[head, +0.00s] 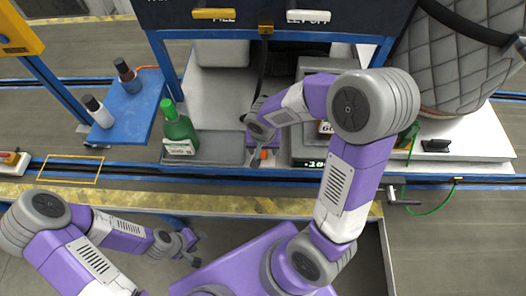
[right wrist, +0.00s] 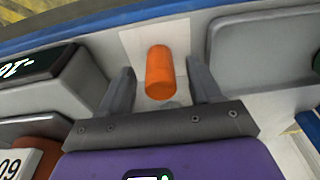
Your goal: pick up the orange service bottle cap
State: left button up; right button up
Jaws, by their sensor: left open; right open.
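The orange service bottle cap (right wrist: 160,72) stands on a pale square patch of the station's surface in the right wrist view. In the head view a small part of the orange cap (head: 263,154) shows just below my right gripper (head: 258,150). My right gripper (right wrist: 160,88) is open, with one finger on each side of the cap and a gap to each finger. I cannot tell its height over the surface. My left gripper (head: 194,247) is off to the left, in front of the station's edge, away from the cap, and empty.
A green bottle (head: 179,130) stands in a grey tray (head: 218,150) left of the cap. A grey device with a lit display (head: 312,163) stands close on the right. A quilted grey seat (head: 455,60) is far right.

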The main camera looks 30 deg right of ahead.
jog(key=shift+w+f, duration=0.1)
jog(key=shift+f, duration=0.75)
jog(key=shift+c, duration=0.5)
jog(key=c, duration=1)
jog(key=shift+r, duration=0.15)
